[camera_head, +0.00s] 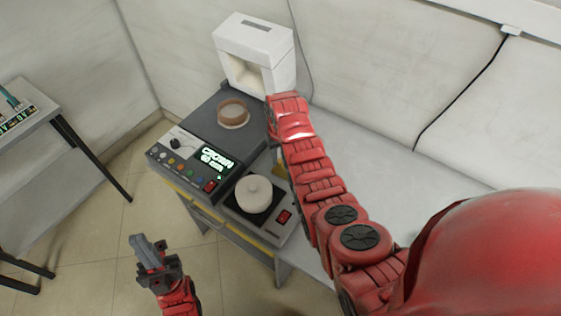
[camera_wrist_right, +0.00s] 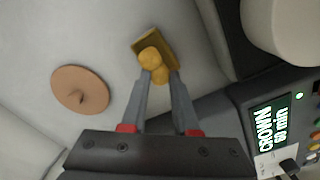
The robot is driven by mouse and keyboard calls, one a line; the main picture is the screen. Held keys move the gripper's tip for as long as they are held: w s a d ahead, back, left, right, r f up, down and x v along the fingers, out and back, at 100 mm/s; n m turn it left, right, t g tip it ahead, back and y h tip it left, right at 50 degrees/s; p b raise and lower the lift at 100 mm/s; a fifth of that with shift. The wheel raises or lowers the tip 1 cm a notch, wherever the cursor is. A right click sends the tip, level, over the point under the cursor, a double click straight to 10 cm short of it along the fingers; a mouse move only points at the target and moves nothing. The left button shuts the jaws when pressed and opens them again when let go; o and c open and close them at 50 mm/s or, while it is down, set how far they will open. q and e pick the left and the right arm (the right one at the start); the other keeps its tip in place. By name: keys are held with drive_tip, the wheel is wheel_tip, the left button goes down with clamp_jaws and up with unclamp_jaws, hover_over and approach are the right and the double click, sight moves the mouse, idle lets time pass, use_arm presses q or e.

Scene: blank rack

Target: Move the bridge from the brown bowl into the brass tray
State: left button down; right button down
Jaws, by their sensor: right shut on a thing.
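The bridge (camera_wrist_right: 151,58), a small golden piece of rounded lumps, is between the fingertips of my right gripper (camera_wrist_right: 160,76), which is shut on it. Right behind it in the wrist view is the square brass tray (camera_wrist_right: 140,46). Whether the bridge touches the tray, I cannot tell. In the head view a bit of the tray (camera_head: 279,169) shows beside my right arm, which hides the right gripper. The brown bowl (camera_head: 233,103) stands on the dark machine top; no bridge shows in it. My left gripper (camera_head: 148,252) is empty, low over the floor at left.
A brown lid with a knob (camera_wrist_right: 80,90) lies on the grey table near the tray. A pale knobbed dome (camera_head: 253,193) stands beside the machine's display panel (camera_head: 203,164). A white open-fronted box (camera_head: 254,40) is at the back. A grey rack (camera_head: 35,125) stands at left.

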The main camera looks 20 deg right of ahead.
sight(280, 161)
drive_tip(key=shift+f+p, duration=0.4)
drive_tip(key=shift+f, duration=1.1)
drive_tip(key=shift+s, duration=0.1)
